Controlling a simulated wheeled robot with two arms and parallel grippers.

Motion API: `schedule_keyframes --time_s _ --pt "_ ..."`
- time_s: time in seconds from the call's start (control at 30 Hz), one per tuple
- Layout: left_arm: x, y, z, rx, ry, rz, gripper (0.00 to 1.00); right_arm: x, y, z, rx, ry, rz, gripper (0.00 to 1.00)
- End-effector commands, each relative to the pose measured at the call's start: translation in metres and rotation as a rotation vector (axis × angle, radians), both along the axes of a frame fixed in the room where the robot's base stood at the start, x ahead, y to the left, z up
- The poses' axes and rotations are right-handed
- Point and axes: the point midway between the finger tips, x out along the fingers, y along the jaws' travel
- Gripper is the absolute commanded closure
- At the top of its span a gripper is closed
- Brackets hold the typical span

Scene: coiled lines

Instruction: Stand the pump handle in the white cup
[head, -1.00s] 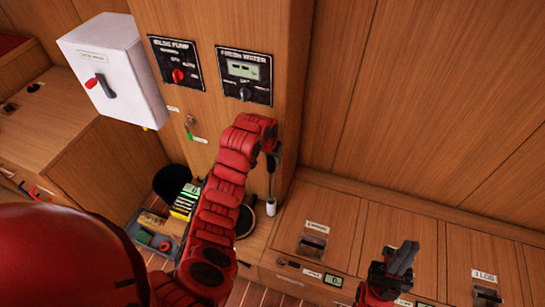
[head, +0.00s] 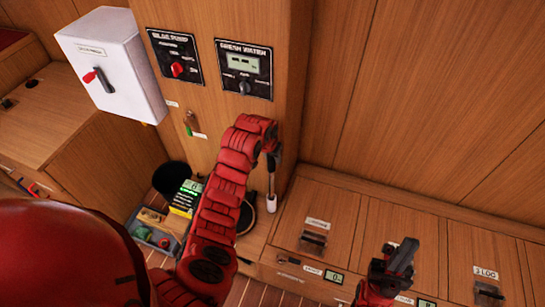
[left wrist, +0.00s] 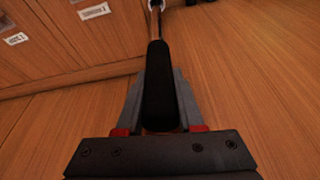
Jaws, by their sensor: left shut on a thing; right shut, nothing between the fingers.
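The pump handle has a black grip (left wrist: 159,90) and a thin metal rod (left wrist: 155,22). My left gripper (head: 273,158) is shut on the black grip; its two fingers flank the grip in the left wrist view. In the head view the rod (head: 271,183) hangs nearly upright below the gripper. Its lower end meets the small white cup (head: 271,204) near the cabinet corner. The cup's rim shows at the top edge of the left wrist view (left wrist: 156,4). I cannot tell how deep the rod sits. My right gripper (head: 402,256) is shut and empty.
Wooden lockers with latches (head: 313,242) and labels run along the right. A white switch box (head: 112,65) and two black panels (head: 244,70) are on the wall. A grey tray (head: 150,240) with small items and a black coil (head: 245,217) lie near my left arm.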

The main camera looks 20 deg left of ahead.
Motion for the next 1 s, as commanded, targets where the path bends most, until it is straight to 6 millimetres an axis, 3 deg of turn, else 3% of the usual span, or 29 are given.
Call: schedule_keyframes --time_s 0.3,1.0 --pt "0.0004 0.0 -0.0077 0.0 -0.001 0.0 1.0 0.0 0.0 -0.0041 0.0 0.0 0.0 1.0" --pt "0.0008 -0.0004 0.002 0.0 -0.003 -0.001 1.0 0.0 0.0 0.0002 0.0 0.0 0.0 1.0"
